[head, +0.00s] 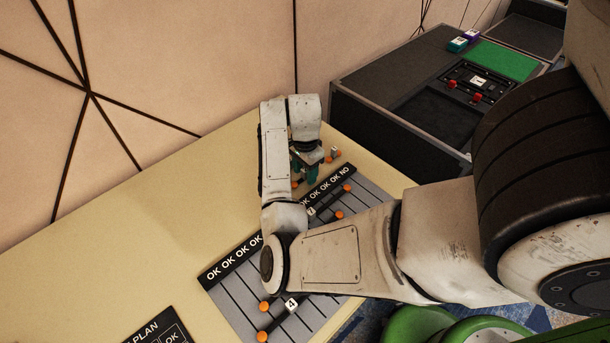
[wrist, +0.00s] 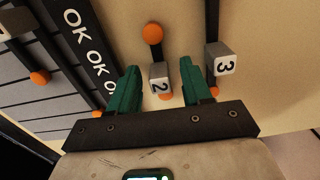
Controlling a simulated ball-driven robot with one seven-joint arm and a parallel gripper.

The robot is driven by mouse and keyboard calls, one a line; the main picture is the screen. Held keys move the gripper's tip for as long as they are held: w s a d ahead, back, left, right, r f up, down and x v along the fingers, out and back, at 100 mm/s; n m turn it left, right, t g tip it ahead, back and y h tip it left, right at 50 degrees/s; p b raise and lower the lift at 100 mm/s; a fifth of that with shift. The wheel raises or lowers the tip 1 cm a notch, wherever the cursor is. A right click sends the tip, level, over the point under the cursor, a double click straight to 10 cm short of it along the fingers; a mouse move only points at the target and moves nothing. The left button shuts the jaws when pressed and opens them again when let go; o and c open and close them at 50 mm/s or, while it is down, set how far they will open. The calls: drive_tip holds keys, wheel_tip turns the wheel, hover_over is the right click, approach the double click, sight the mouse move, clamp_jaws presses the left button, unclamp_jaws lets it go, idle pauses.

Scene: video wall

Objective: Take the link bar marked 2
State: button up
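The link bar marked 2 (wrist: 160,76) shows in the wrist view, with a pale numbered block and an orange ball at each end. It lies on the tan table (wrist: 265,105) beside the board. My gripper (wrist: 160,70) has its two green fingers spread on either side of the block, with a gap showing on both sides. In the head view my gripper (head: 305,171) is low over the far end of the table, and my arm partly hides the bar marked 2.
The bar marked 3 (wrist: 219,63) lies close right of the right finger. The slotted board (head: 232,300) with OK and NO labels holds other bars, including one marked 4 (head: 291,303). A dark console (head: 400,105) stands behind.

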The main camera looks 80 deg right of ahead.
clamp_jaws()
idle(0.5)
